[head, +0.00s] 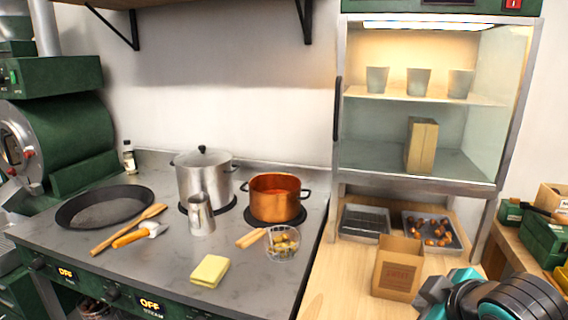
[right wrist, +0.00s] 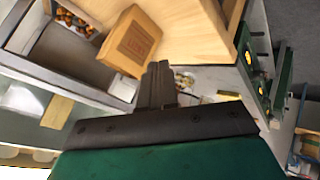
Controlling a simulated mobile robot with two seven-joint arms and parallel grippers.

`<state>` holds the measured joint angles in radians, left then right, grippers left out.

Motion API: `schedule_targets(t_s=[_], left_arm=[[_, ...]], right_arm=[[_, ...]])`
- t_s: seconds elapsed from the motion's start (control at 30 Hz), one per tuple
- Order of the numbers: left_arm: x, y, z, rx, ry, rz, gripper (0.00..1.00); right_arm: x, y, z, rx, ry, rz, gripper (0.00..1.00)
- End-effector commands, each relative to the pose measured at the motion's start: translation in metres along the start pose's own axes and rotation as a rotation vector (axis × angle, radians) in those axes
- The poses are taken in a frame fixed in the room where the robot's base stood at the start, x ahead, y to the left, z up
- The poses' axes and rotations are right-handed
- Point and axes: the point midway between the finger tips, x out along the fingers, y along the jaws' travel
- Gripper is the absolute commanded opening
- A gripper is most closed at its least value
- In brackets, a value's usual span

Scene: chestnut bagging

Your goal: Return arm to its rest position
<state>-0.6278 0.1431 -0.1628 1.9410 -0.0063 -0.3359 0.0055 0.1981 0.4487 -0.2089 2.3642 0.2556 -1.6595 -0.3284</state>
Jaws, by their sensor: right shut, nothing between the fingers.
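My right gripper (right wrist: 158,85) shows in the right wrist view with its dark fingers together and nothing between them. In the head view my right arm and wrist are at the bottom right, by the wooden counter (head: 335,285). An open brown paper bag (head: 398,268) stands upright there, left of the arm; it also shows in the right wrist view (right wrist: 134,42), apart from the fingers. Chestnuts lie in a metal tray (head: 462,246) behind the bag. My left gripper is not in view.
A glass cabinet (head: 340,150) holds another paper bag (head: 421,145) and several cups. A wire-rack tray (head: 364,222) lies below it. The left stove top (head: 120,262) carries a steel pot (head: 203,180), a copper pot (head: 275,200), a pan and utensils. Green boxes (head: 544,238) stand at the right.

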Motion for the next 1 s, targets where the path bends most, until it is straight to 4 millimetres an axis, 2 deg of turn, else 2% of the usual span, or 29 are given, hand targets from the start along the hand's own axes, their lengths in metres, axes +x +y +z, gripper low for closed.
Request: schedule_targets(t_s=[0.03, 0.2, 0.3, 0.5, 0.63, 0.67, 0.7, 1.0], left_arm=[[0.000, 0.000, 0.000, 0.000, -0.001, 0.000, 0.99], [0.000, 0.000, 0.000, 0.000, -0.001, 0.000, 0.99], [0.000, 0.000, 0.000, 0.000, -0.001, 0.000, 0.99], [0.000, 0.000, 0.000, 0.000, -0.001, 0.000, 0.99], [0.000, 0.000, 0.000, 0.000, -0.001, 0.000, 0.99], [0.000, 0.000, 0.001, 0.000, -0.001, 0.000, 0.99], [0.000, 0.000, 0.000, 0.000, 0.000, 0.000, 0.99], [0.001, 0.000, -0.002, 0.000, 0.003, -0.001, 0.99]], right_arm=[[0.006, -0.025, 0.017, 0.058, -0.030, -0.045, 0.00], [0.011, -0.090, 0.069, 0.253, -0.140, -0.141, 0.00], [0.006, -0.123, 0.098, 0.360, -0.213, -0.179, 0.00], [-0.010, -0.172, 0.144, 0.529, -0.350, -0.219, 0.00], [-0.025, -0.198, 0.171, 0.619, -0.438, -0.229, 0.00], [-0.023, -0.201, 0.173, 0.630, -0.437, -0.224, 0.00], [-0.011, -0.199, 0.170, 0.624, -0.397, -0.213, 0.00], [0.048, -0.207, 0.162, 0.626, -0.154, -0.150, 0.00]])
